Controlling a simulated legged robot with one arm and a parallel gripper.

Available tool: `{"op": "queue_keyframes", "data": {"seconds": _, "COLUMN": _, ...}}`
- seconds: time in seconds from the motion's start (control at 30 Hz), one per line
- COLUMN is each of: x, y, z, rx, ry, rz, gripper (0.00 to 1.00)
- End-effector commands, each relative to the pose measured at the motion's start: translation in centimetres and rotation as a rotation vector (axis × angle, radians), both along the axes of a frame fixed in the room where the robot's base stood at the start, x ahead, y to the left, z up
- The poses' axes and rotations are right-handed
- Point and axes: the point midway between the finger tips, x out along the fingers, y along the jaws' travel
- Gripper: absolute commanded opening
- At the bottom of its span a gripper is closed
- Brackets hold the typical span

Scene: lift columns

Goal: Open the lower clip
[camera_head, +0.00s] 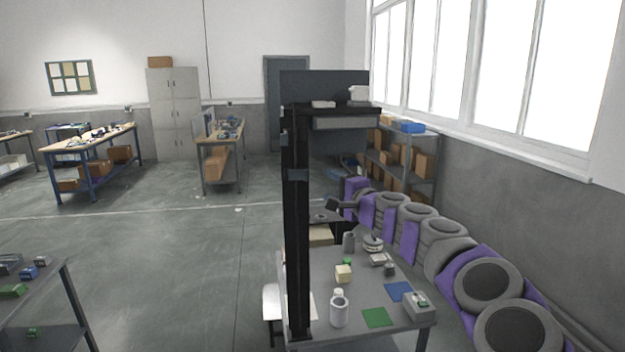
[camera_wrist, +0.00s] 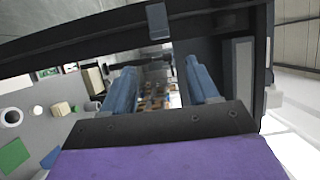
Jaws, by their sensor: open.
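The black upright column (camera_head: 297,240) stands at the table's edge. A grey-blue clip (camera_head: 298,175) sits on it at mid height, and another small clip (camera_head: 284,139) is higher up. In the wrist view, the column crosses the top as a dark slanting bar (camera_wrist: 80,45), with one grey-blue clip (camera_wrist: 158,20) on it; I take it for the lower clip. My gripper (camera_wrist: 160,78) is open, its two blue fingers apart with nothing between them. The clip lies beyond the fingertips, apart from them.
The grey table (camera_head: 345,302) below holds a white bottle (camera_head: 339,310), a yellow block (camera_head: 344,273), a green mat (camera_head: 377,317) and a grey box (camera_head: 418,305). A dark shelf (camera_head: 340,108) tops the column.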

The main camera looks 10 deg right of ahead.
Motion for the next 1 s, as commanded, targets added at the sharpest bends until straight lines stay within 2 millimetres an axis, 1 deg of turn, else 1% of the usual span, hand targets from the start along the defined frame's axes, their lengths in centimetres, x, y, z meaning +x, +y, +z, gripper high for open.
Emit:
{"op": "queue_keyframes", "data": {"seconds": 0.03, "x": 0.6, "y": 0.7, "z": -0.2, "rx": -0.006, "ry": 0.003, "rz": 0.001, "gripper": 0.6}}
{"op": "queue_keyframes", "data": {"seconds": 0.27, "x": 2.9, "y": 2.7, "z": -0.1, "rx": -0.012, "ry": 0.002, "rz": 0.004, "gripper": 0.6}}
{"op": "queue_keyframes", "data": {"seconds": 0.43, "x": 4.4, "y": 2.5, "z": 0.0, "rx": -0.007, "ry": 0.001, "rz": -0.003, "gripper": 0.6}}
{"op": "queue_keyframes", "data": {"seconds": 0.57, "x": 5.4, "y": 2.7, "z": -0.1, "rx": -0.004, "ry": 0.002, "rz": 0.003, "gripper": 0.6}}
{"op": "queue_keyframes", "data": {"seconds": 0.67, "x": 6.2, "y": 2.3, "z": 0.0, "rx": 0.0, "ry": 0.001, "rz": -0.003, "gripper": 0.6}}
{"op": "queue_keyframes", "data": {"seconds": 0.8, "x": 7.1, "y": 3.0, "z": -0.1, "rx": -0.004, "ry": 0.002, "rz": -0.002, "gripper": 0.6}}
{"op": "queue_keyframes", "data": {"seconds": 1.0, "x": 7.7, "y": 4.0, "z": 0.2, "rx": -0.005, "ry": -0.001, "rz": 0.0, "gripper": 0.6}}
